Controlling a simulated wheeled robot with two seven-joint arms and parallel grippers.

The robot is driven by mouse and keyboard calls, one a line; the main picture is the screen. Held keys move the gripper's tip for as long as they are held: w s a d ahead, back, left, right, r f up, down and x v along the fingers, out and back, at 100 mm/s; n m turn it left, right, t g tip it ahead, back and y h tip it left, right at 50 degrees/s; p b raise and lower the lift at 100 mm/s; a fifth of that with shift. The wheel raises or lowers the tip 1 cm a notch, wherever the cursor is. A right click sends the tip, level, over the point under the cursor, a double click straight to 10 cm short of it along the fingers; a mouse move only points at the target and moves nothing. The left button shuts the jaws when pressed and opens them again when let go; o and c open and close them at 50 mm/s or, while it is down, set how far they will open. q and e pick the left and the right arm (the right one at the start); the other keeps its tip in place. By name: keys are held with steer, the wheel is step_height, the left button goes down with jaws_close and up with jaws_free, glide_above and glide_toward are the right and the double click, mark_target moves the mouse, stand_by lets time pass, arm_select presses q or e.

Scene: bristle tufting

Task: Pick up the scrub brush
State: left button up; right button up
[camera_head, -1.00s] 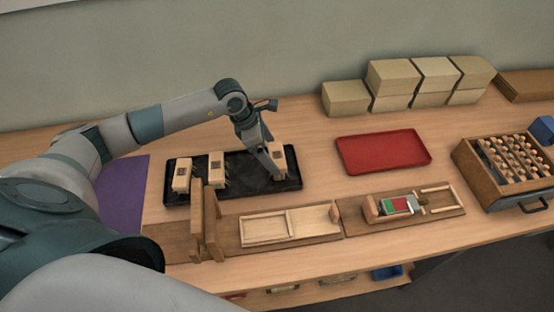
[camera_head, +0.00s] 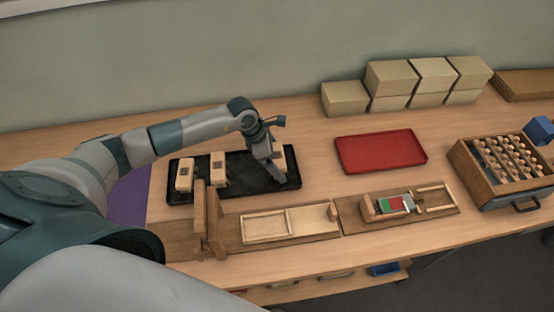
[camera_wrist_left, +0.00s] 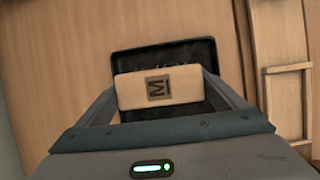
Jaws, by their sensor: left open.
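Three wooden scrub brushes sit on a black tray (camera_head: 245,182) at the left of the table. Two stand in its left half, a left one (camera_head: 185,174) and a middle one (camera_head: 219,168). The third brush (camera_head: 290,158), at the right end, is partly hidden by my left gripper (camera_head: 276,179). In the left wrist view this brush (camera_wrist_left: 190,87) shows a dark square with an M on its top. The open left gripper's fingers are on either side of it; contact cannot be told. My right gripper is not in view.
A wooden post frame (camera_head: 199,220) and a jig board with a shallow wooden frame (camera_head: 265,226) lie in front of the tray. A red tray (camera_head: 380,152) is to the right, empty. Boxes (camera_head: 390,78) stand at the back, and a peg-filled crate (camera_head: 482,180) at the right.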

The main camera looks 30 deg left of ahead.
mark_target(282, 156)
arm_select(q)
steer(key=c, duration=0.8)
steer(key=shift+o, duration=0.2)
steer(key=shift+r, duration=0.1)
steer(key=shift+w+r+b, duration=0.1)
steer(key=shift+r+b, duration=0.35)
steer(key=shift+r, duration=0.05)
steer(key=r+b, duration=0.1)
steer(key=d+r+b, duration=0.1)
steer(key=r, duration=0.1)
steer(key=shift+r, duration=0.1)
steer(key=s+d+r+b, duration=0.1)
steer(key=d+r+b, duration=0.2)
steer(key=d+r, duration=0.3)
steer(key=d, duration=0.4)
steer(key=shift+s+d+r+b, duration=0.15)
steer(key=shift+d+r+b, duration=0.15)
steer(key=shift+r+b, duration=0.05)
